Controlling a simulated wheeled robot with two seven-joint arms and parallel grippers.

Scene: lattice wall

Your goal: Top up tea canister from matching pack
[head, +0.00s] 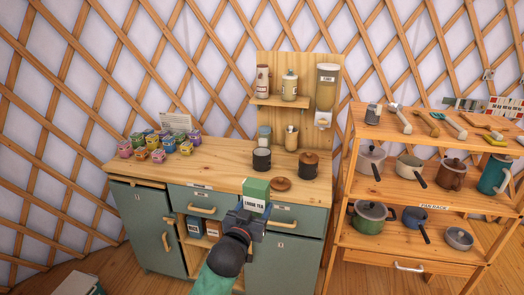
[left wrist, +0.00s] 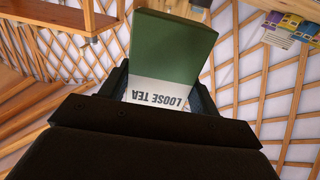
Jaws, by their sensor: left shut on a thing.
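A green and white pack labelled LOOSE TEA (head: 256,193) is held up at the counter's front edge by my left gripper (head: 250,214). The left wrist view shows the pack (left wrist: 175,55) between the shut fingers, its label upside down in the picture. A brown canister (head: 308,164) stands on the counter behind and right of the pack, with a dark top. A round brown lid with a knob (head: 281,184) lies on the counter in front of it. A dark grey canister (head: 262,160) stands to its left. I cannot see inside either canister. My right gripper is out of view.
The wooden counter (head: 215,165) is clear in the middle. Several small colourful tins (head: 157,148) stand at its left. A wooden back panel (head: 298,70) holds jars and a dispenser (head: 327,86). A pan rack (head: 410,185) with pots and utensils stands close on the right.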

